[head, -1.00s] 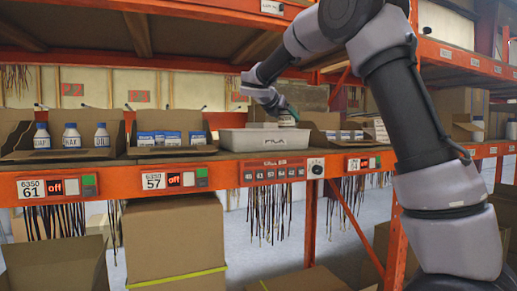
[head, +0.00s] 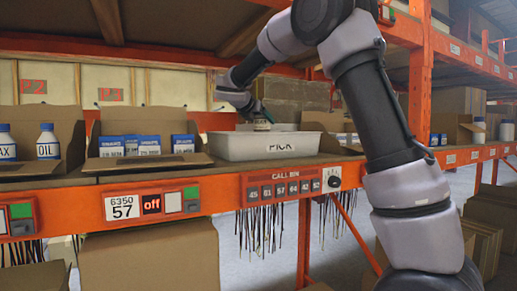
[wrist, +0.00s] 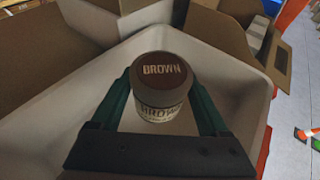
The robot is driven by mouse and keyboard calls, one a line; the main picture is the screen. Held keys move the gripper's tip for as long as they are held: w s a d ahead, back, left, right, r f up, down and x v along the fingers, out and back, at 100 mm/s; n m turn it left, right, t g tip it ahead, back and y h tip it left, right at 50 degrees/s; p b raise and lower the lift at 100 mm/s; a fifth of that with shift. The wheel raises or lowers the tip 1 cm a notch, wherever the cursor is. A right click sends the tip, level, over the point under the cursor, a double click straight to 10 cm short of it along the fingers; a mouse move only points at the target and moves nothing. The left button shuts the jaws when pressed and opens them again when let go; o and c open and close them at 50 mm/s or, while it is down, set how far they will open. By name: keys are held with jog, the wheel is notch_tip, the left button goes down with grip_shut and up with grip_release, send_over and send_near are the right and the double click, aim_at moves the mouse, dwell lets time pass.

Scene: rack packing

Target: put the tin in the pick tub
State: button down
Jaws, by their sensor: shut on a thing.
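The tin (wrist: 161,88) has a brown lid marked BROWN and a pale label. My gripper (wrist: 160,105) is shut on it, with one green finger on each side. In the wrist view the tin is upright above the inside of the white pick tub (wrist: 45,122). In the head view the tub (head: 235,146) stands on the shelf, marked PICK on its front. The tin (head: 262,125) and my gripper (head: 262,113) show just above its rim. I cannot tell whether the tin touches the tub's floor.
Open cardboard bins flank the tub; the left one (head: 100,162) holds blue-and-white boxes (head: 148,145). White bottles (head: 47,142) stand further left. An upper shelf beam hangs above my arm. The tub's floor around the tin looks clear.

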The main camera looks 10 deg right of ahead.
notch_tip(320, 180, down, 8)
jog(key=shift+r, duration=0.1)
dwell(0.4)
grip_release()
jog(key=v, duration=1.2)
jog(key=shift+d, duration=0.15)
